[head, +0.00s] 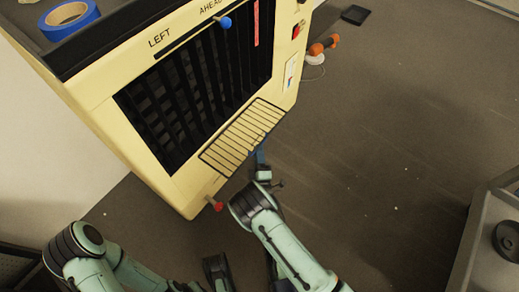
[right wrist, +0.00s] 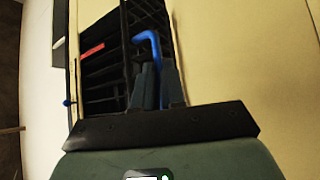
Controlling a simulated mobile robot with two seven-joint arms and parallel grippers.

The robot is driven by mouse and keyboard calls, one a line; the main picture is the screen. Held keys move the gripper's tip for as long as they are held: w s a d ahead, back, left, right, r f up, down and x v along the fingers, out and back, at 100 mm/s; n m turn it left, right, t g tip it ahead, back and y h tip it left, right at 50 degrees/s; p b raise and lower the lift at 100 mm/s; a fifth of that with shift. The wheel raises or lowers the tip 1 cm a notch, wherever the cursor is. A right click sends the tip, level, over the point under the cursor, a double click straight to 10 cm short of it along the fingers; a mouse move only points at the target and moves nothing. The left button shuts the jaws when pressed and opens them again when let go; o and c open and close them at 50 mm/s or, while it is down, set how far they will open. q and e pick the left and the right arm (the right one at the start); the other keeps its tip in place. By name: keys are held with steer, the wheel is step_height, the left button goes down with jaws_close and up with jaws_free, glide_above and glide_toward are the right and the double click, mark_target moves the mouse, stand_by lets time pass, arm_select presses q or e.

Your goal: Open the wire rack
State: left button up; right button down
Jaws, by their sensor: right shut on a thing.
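The wire rack (head: 231,144) is a black wire grid at the lower right front of a cream machine (head: 185,192) in the head view. It stands out from the machine's face at an angle. My right gripper (head: 262,165) is at the rack's lower right edge. In the right wrist view my right gripper (right wrist: 158,85) is shut on a blue bent handle (right wrist: 147,37), whose upper end shows above the fingers. How the handle joins the rack is hidden. My left arm is low at the left of the head view; its fingertips cannot be made out.
The machine has a dark slatted opening (head: 165,115), a blue knob (head: 225,23) above and a red knob (head: 217,206) low at the front. Blue tape (head: 70,19) lies on top. An orange dumbbell (head: 323,45) lies on the floor. A grey unit (head: 490,240) stands right; floor between is clear.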

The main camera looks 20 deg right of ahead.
arm_select(q)
steer(key=shift+s, duration=0.3)
arm_select(e)
steer(key=shift+w+a+m+t, duration=0.45)
steer(key=shift+a+m+t, duration=0.05)
steer(key=shift+a+m, duration=0.1)
steer(key=shift+f, duration=0.1)
steer(key=c, duration=1.4)
jaws_free()
steer(key=shift+o, duration=1)
steer(key=shift+w+a+f, duration=0.1)
steer(key=shift+w+f, duration=0.05)
steer(key=shift+w, duration=0.05)
arm_select(q)
steer(key=shift+w+a+f, duration=0.1)
steer(key=shift+w, duration=0.05)
arm_select(e)
steer(key=shift+s+d+f+h, duration=0.2)
steer(key=shift+s+d+h, duration=0.05)
steer(key=shift+d+h, duration=0.05)
